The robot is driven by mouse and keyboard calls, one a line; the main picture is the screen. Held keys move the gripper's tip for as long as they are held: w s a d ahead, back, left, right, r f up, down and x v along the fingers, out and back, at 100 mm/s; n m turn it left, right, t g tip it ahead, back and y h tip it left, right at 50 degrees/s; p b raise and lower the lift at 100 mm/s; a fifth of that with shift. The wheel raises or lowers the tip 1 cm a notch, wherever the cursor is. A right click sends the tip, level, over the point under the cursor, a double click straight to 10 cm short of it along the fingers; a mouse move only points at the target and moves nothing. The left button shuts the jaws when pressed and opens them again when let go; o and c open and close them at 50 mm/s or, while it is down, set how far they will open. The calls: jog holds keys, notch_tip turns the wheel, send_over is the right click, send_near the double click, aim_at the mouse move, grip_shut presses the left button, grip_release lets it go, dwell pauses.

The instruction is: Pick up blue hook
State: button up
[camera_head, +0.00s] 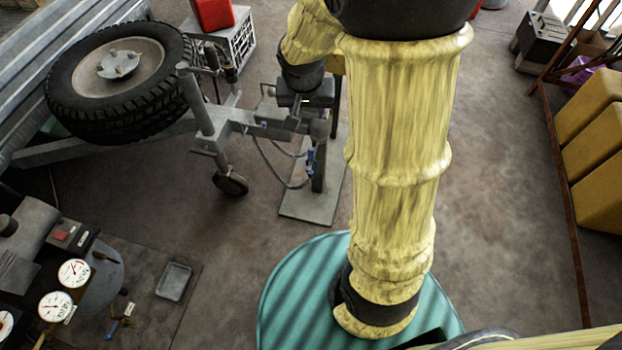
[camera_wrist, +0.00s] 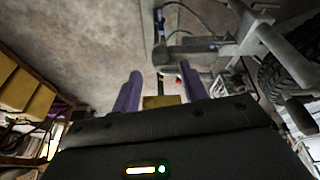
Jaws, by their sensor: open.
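A small blue piece that looks like the blue hook (camera_head: 310,160) hangs by a dark cable below the trailer's coupling.
The grey trailer tongue (camera_head: 240,122) and upright jack (camera_head: 195,100) are close beside my gripper. A spare wheel (camera_head: 118,75) is at upper left. A flat plate (camera_head: 315,205) lies below the hook. Yellow containers (camera_head: 598,145) stand behind a rusty frame at right. Open floor (camera_head: 500,200) lies between.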

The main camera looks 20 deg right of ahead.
jog(key=m+h+b, duration=0.1)
jog(key=m+b, duration=0.1)
jog(key=b, duration=1.2)
send_over(312, 154)
jog(key=s+a, duration=0.3)
jog(key=s, duration=0.1)
notch_tip(312, 154, down, 15)
jog(key=shift+w+d+f+b, duration=0.1)
jog(key=shift+w+f+b, duration=0.2)
jog(key=shift+f, duration=0.05)
jog(key=b+x, duration=0.6)
jog(key=x, duration=0.6)
jog(key=shift+w, duration=0.2)
jog(key=shift+f+b, duration=0.15)
jog(key=shift+b, duration=0.15)
jog(key=b+x, duration=0.2)
jog(key=x, duration=0.1)
jog(key=b+x, duration=0.1)
jog(key=shift+s+a+f+b, duration=0.15)
jog(key=shift+a+f+b, duration=0.1)
jog(key=shift+b, duration=0.15)
jog(key=shift+w+d+f, duration=0.1)
jog(key=shift+w+f, duration=0.1)
jog(key=shift+f, duration=0.2)
